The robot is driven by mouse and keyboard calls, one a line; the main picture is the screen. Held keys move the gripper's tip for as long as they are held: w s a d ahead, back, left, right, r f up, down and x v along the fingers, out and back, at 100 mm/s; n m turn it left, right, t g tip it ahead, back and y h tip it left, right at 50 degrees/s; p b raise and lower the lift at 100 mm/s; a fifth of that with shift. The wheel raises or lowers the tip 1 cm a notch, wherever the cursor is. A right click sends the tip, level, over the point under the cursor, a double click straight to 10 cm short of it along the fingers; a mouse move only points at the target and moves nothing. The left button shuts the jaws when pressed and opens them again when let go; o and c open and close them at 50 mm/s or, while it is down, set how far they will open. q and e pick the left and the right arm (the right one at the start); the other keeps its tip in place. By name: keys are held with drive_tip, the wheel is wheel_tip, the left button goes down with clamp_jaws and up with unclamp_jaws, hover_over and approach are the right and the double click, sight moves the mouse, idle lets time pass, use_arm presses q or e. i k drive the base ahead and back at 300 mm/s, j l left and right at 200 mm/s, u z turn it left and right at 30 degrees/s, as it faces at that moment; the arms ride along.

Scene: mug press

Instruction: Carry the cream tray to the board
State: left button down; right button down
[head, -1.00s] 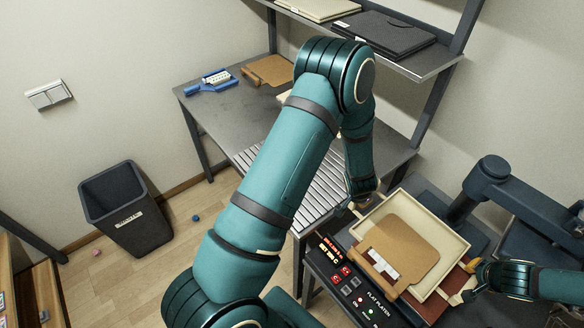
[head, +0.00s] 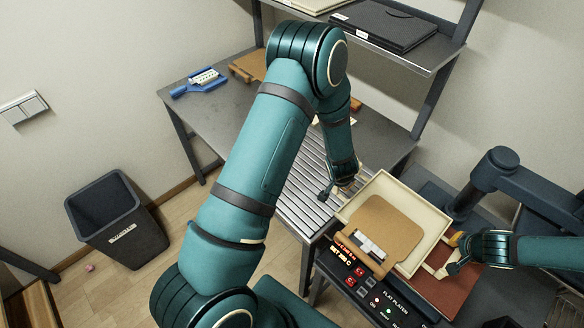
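The cream tray (head: 440,222) is tilted in the picture beside and partly over the press's reddish-brown lower plate (head: 447,292). A tan slab (head: 385,222) with a bar along its front edge lies in it. My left gripper (head: 338,190) is at the tray's far-left side and looks shut on it there, the fingertips partly hidden. My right gripper (head: 452,256) is at the handle on the right side and looks shut on it. A brown wooden board (head: 247,65) lies at the back of the grey table, mostly hidden behind my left arm.
A slatted grey surface (head: 308,180) lies left of the tray. The press arm (head: 500,170) stands close on the right, its control panel (head: 365,285) in front. A blue tool (head: 199,82) is on the table. A shelf (head: 420,62) hangs above; a dark bin (head: 118,222) stands on the floor.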

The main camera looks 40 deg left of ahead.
sight(298, 172)
drive_tip(key=j, duration=1.8)
